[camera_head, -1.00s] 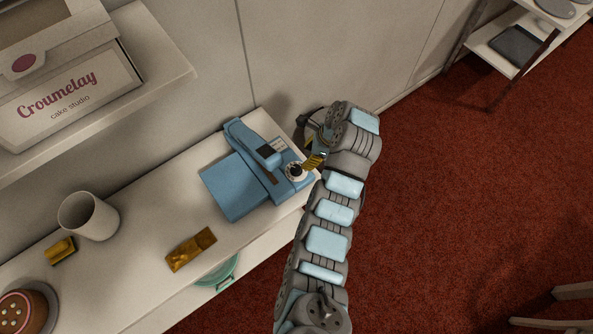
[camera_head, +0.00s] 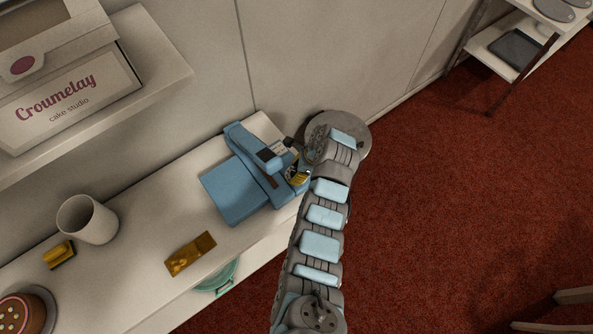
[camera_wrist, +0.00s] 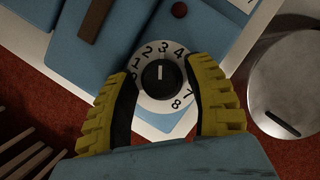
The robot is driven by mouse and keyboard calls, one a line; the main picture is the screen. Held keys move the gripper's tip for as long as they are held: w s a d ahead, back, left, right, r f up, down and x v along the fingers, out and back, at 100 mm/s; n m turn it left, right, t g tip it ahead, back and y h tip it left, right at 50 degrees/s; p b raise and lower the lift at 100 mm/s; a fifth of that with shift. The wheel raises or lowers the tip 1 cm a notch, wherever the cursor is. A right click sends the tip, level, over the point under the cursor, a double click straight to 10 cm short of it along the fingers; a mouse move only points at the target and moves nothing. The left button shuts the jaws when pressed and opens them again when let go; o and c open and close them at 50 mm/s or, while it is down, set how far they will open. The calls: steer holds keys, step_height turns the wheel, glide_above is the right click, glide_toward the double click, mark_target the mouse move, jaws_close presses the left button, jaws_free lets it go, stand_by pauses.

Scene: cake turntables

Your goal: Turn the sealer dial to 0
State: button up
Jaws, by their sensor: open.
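The blue sealer (camera_head: 238,188) stands on the white counter, its dial near the right front end. In the wrist view the dial (camera_wrist: 147,103) is a white disc with dark numerals and a black centre knob (camera_wrist: 153,78). The knob's white mark points up, about at the 3. Numerals 1 to 4, 7 and 8 show; I cannot make out a 0. My gripper (camera_wrist: 163,76) is open, with one yellow finger on each side of the knob, over the dial. Contact with the knob cannot be told. In the head view my gripper (camera_head: 298,172) partly hides the dial.
A round grey object (camera_wrist: 296,75) with a dark slot is close right of the sealer. A shelf with a box (camera_head: 70,100) overhangs the back left.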

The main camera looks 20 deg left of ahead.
jaws_close()
steer(key=shift+n, duration=0.3)
steer(key=n+b, duration=0.1)
steer(key=n+g+h+b, duration=0.1)
steer(key=n, duration=0.1)
steer(key=shift+w+f+n+g, duration=0.1)
steer(key=shift+f+n+g, duration=0.05)
steer(key=shift+n+g, duration=0.15)
steer(key=n+b, duration=0.2)
steer(key=n+g+h+b, duration=0.1)
steer(key=n+b, duration=0.1)
steer(key=shift+f+n+b, duration=0.2)
steer(key=shift+n+b, duration=0.1)
steer(key=n+h+b, duration=0.1)
steer(key=n+b, duration=0.1)
steer(key=b, duration=0.1)
steer(key=n+h+b, duration=0.1)
steer(key=n+b, duration=0.2)
steer(key=shift+g, duration=0.3)
steer(key=shift+r+n+h+b, duration=0.25)
steer(key=shift+n+h+b, duration=0.7)
steer(key=shift+n, duration=1.15)
